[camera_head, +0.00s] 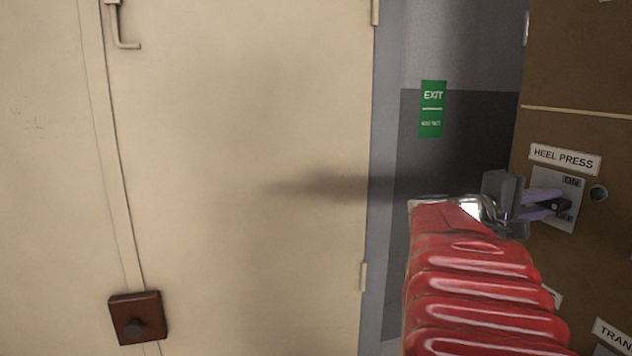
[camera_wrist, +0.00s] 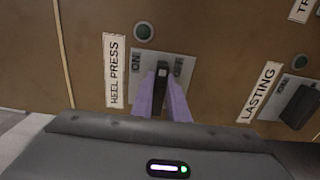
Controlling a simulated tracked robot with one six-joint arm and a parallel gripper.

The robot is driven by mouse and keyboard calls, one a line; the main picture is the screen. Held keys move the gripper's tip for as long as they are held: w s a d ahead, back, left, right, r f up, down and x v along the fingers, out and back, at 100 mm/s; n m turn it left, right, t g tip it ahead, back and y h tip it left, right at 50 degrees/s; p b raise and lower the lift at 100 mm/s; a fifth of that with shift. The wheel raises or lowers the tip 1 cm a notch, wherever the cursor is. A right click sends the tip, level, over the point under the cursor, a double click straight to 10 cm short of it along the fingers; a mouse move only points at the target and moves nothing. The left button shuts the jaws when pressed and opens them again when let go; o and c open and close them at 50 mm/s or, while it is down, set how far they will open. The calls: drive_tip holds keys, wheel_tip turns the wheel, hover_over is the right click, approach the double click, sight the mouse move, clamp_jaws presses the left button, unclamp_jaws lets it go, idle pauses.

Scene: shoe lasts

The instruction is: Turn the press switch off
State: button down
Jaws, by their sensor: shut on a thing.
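The heel press switch is a grey plate (camera_head: 570,183) with a black lever (camera_head: 562,206), under a HEEL PRESS label (camera_head: 564,159) on the brown panel. ON is marked at the top of the plate and OFF at the bottom. My gripper (camera_head: 546,203) has its purple fingers on both sides of the lever, shut on it. In the wrist view the lever (camera_wrist: 160,76) stands between the fingers, with ON at its left and OFF at its right. I cannot tell for sure which way the lever is tipped. The fingers hide part of the plate.
A dark green round lamp (camera_head: 598,193) sits beside the plate. A LASTING switch (camera_wrist: 299,106) is at the right in the wrist view. A TRAN label (camera_head: 612,335) is partly cut off. A cream door (camera_head: 240,120) and a green EXIT sign (camera_head: 432,109) are to the left.

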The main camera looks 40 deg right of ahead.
drive_tip(key=shift+s+f, duration=0.15)
drive_tip(key=shift+f, duration=0.15)
drive_tip(key=c, duration=2)
unclamp_jaws()
drive_tip(key=shift+o, duration=1.4)
drive_tip(key=shift+r, duration=0.15)
drive_tip(key=shift+a, duration=0.1)
drive_tip(key=v, duration=1.3)
drive_tip(key=shift+w+a, duration=0.2)
drive_tip(key=shift+w, duration=0.05)
